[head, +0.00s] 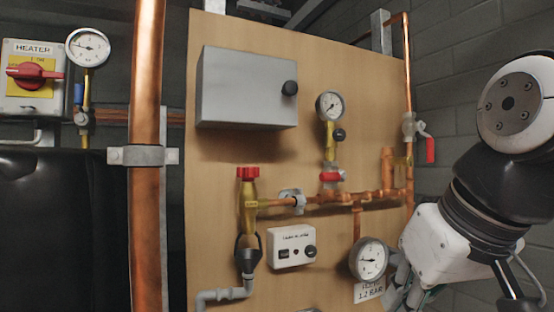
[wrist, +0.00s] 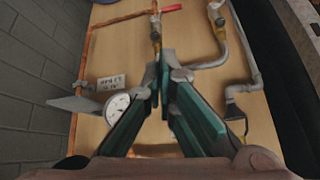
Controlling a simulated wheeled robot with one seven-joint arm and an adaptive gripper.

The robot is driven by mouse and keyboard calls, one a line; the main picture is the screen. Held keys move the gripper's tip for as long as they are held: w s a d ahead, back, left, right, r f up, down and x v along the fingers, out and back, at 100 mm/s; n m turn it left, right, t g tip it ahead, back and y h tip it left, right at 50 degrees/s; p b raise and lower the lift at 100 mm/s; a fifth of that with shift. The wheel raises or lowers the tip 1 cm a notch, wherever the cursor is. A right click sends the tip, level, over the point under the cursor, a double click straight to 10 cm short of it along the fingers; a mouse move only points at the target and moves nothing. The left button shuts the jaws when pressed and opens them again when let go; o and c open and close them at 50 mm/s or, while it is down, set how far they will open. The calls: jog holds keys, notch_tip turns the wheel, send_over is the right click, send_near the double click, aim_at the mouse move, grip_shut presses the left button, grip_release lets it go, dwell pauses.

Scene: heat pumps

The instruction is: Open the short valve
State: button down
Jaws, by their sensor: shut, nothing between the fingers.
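Several red-handled valves show, and I cannot tell which is the short valve. In the head view, a small red handle (head: 332,176) sits below the upper gauge, and a red lever (head: 430,151) hangs on the right-hand copper pipe. A red cap (head: 248,172) tops a brass fitting at the middle left. In the wrist view, a red handle (wrist: 172,8) shows at the top edge, beyond the fingertips. My gripper (wrist: 166,62) is shut and empty in front of the board, apart from that handle. In the head view it is partly hidden at the lower right.
The lower gauge (head: 368,259) is close beside my gripper; it also shows in the wrist view (wrist: 117,107). Copper pipes, a grey box (head: 247,88) and a white control box (head: 291,246) project from the wooden board. A brick wall (head: 460,80) stands at right.

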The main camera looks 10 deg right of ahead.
jog(key=w+r+n+t+y+b, duration=0.1)
jog(key=w+r+t, duration=0.1)
jog(key=r, duration=1.1)
jog(key=w+r+n+t+y+b, duration=0.1)
jog(key=w+r, duration=0.4)
jog(key=r, duration=0.9)
jog(key=shift+d+r+n+t+b, duration=0.2)
jog(key=shift+r+n+t+b, duration=0.1)
jog(key=shift+n+t+b, duration=0.15)
jog(key=shift+w, duration=0.15)
jog(key=b, duration=0.1)
send_over(334, 176)
jog(key=s, duration=0.1)
notch_tip(334, 176, down, 8)
jog(key=shift+d+f, duration=0.1)
jog(key=shift+f, duration=0.7)
jog(key=shift+s+a+f+n+t+h+b, duration=0.15)
jog(key=shift+a+f+n+h+b, duration=0.1)
jog(key=shift+n+b, duration=0.15)
jog(key=shift+w+a+f+n+t+h+b, duration=0.1)
jog(key=shift+f+n+h+b, duration=0.15)
jog(key=shift+b, duration=0.2)
